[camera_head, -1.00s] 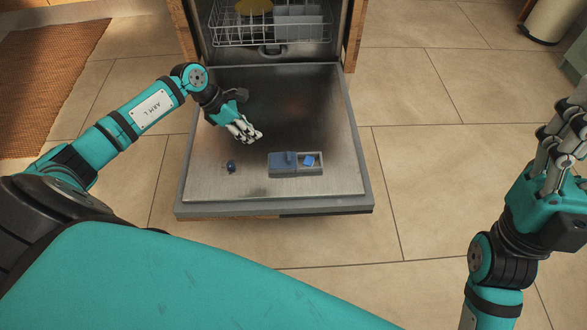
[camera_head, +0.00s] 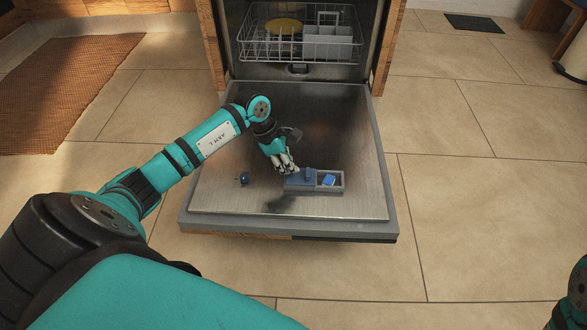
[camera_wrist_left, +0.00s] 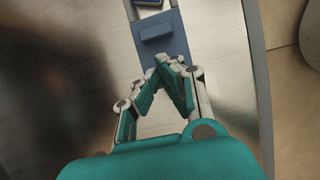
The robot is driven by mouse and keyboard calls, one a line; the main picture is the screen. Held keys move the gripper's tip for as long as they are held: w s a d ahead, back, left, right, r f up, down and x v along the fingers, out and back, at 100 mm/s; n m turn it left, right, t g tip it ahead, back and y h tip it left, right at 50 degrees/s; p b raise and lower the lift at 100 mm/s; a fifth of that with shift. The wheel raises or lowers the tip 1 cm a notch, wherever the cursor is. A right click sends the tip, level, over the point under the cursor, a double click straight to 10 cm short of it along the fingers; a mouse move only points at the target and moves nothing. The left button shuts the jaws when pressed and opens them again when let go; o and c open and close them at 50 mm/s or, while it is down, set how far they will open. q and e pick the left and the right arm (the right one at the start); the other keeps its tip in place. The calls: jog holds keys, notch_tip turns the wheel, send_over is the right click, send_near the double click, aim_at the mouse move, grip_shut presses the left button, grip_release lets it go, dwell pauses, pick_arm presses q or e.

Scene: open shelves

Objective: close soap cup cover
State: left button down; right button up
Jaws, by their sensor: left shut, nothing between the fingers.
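The soap cup (camera_head: 332,189) is set into the inner face of the lowered dishwasher door. Its blue cover (camera_head: 300,183) sits over the left part of the cup; the right part is open, with a blue block (camera_head: 328,181) inside. In the left wrist view the cover (camera_wrist_left: 162,38) shows a raised tab. My left gripper (camera_head: 291,171) is shut and empty, with its fingertips at the cover's upper left edge in the head view. In the left wrist view the fingertips (camera_wrist_left: 171,63) appear close to the cover; contact cannot be told. My right gripper is out of view.
A small dark knob (camera_head: 243,179) is left of the cup on the dishwasher door (camera_head: 345,125). The lower rack (camera_head: 260,50) with a yellow plate (camera_head: 284,25) stands behind. Most of the door's face is bare.

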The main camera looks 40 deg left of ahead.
pick_arm(q)
jog(key=shift+w+d, duration=0.35)
jog(key=shift+d, duration=0.15)
jog(key=shift+w+d, duration=0.1)
jog(key=shift+d, duration=0.15)
jog(key=w+d, duration=0.1)
jog(key=d, duration=0.1)
jog(key=w+d, duration=0.3)
jog(key=d, duration=0.2)
jog(key=shift+w, duration=0.15)
jog(key=shift+a, duration=0.1)
